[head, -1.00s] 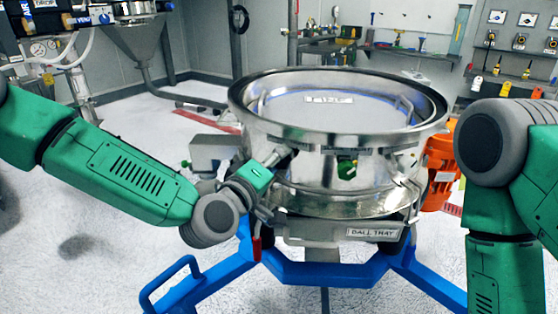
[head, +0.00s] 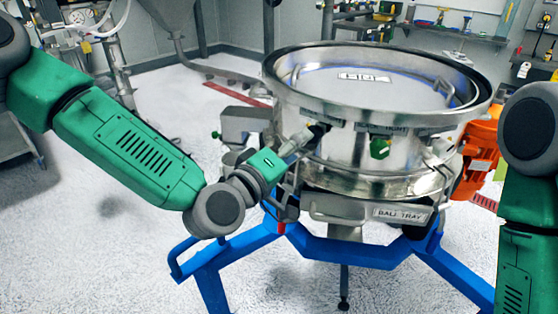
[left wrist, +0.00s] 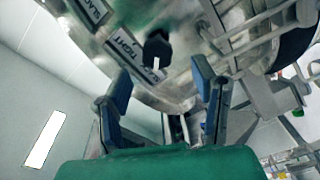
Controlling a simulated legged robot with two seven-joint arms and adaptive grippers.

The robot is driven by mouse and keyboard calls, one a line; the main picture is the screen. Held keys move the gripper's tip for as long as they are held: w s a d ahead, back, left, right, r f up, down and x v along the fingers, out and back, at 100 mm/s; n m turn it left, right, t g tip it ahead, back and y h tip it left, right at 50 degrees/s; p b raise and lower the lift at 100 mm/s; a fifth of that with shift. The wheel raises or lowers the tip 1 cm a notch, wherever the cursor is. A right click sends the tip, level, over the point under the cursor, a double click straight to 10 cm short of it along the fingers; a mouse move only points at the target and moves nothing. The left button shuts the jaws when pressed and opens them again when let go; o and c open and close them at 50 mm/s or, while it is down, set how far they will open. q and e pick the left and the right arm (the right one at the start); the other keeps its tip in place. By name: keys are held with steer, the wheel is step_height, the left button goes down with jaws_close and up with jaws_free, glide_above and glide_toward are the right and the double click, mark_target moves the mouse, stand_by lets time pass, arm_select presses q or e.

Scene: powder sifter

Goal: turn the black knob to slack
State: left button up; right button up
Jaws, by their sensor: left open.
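The black knob (left wrist: 158,48) sits on the silver sifter's wall beside small plates reading SLACK (left wrist: 92,10) and TIGHT (left wrist: 128,47). In the head view it is a small dark shape (head: 319,130), partly hidden by my left gripper. My left gripper (head: 303,139) is at the sifter's front left. In the left wrist view its fingers (left wrist: 160,77) are open, with the knob in line with the gap, just beyond the tips. I cannot tell whether they touch it. The knob's pointing direction is unclear. My right gripper is out of view.
The round sifter (head: 350,185) stands on a blue frame (head: 345,252). A green knob (head: 380,148) is on its front, above a BALL TRAY label (head: 401,214). An orange motor (head: 478,155) is at the right. The floor at left is clear.

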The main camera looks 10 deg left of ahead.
arm_select(q)
steer(key=v, duration=0.7)
steer(key=shift+w+f, duration=0.1)
steer(key=s+a+f+m+g+y, duration=0.2)
steer(key=s+f+g, duration=0.3)
steer(key=f, duration=0.6)
steer(key=s+a+f+m+g+y, duration=0.1)
steer(key=s+a+f+m+g, duration=0.2)
steer(key=s+f, duration=0.6)
steer(key=s+a+f+m+g+y, duration=0.2)
steer(key=s+a+f+g+y, duration=0.4)
steer(key=s+a+f, duration=0.6)
steer(key=s+a+g, duration=0.1)
steer(key=s+a, duration=0.1)
steer(key=a, duration=0.2)
steer(key=shift+a+f, duration=0.3)
steer(key=shift+f, duration=0.05)
